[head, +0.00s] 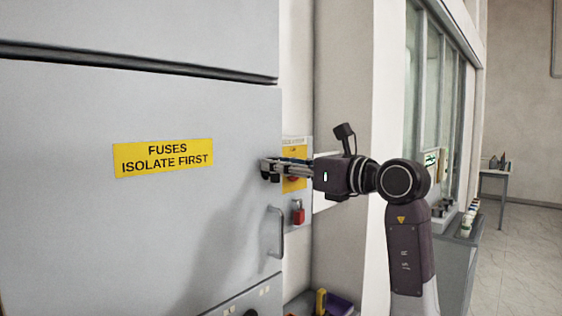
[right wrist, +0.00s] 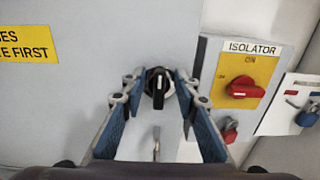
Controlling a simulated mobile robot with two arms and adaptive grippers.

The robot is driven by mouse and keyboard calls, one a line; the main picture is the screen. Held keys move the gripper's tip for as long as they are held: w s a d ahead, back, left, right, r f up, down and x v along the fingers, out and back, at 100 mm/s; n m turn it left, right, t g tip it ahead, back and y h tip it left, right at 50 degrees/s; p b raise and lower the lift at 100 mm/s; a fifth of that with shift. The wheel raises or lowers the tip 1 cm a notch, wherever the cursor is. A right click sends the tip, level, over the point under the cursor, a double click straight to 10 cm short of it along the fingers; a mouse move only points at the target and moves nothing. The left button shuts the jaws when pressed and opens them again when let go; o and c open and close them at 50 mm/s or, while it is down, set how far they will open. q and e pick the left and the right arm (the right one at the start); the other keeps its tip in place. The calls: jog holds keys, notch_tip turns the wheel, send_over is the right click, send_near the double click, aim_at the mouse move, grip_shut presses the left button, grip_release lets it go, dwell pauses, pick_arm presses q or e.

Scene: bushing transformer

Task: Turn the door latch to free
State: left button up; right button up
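The door latch (right wrist: 158,84) is a round black knob with a pale pointer mark standing about upright, on the grey cabinet door (head: 60,230). My right gripper (head: 267,170) is at the door's right edge in the head view, where it mostly hides the latch. In the right wrist view my right gripper (right wrist: 157,98) is open, with one blue-padded finger on each side of the knob. I see gaps beside the knob, but whether either fingertip touches it I cannot tell. My left gripper is not in view.
A door handle (head: 276,232) sits below the latch. Right of the door is the yellow isolator panel (right wrist: 262,72) with a red switch (right wrist: 249,90) and a red padlock (right wrist: 229,131). A yellow fuse sign (head: 164,157) is on the door. A windowed wall stands behind my right arm.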

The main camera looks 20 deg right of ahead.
grip_shut()
jog(key=shift+m, duration=0.3)
jog(key=shift+w+d+f+m+p, duration=0.15)
jog(key=shift+m+p, duration=0.35)
jog(key=shift+m, duration=2.35)
jog(key=shift+w+d+f+m+p, duration=0.1)
jog(key=shift+d+f+m+p, duration=0.3)
jog(key=shift+m, duration=2.5)
jog(key=shift+w+d+f+m+p, duration=0.1)
jog(key=shift+m+p, duration=0.5)
jog(key=shift+m, duration=2.25)
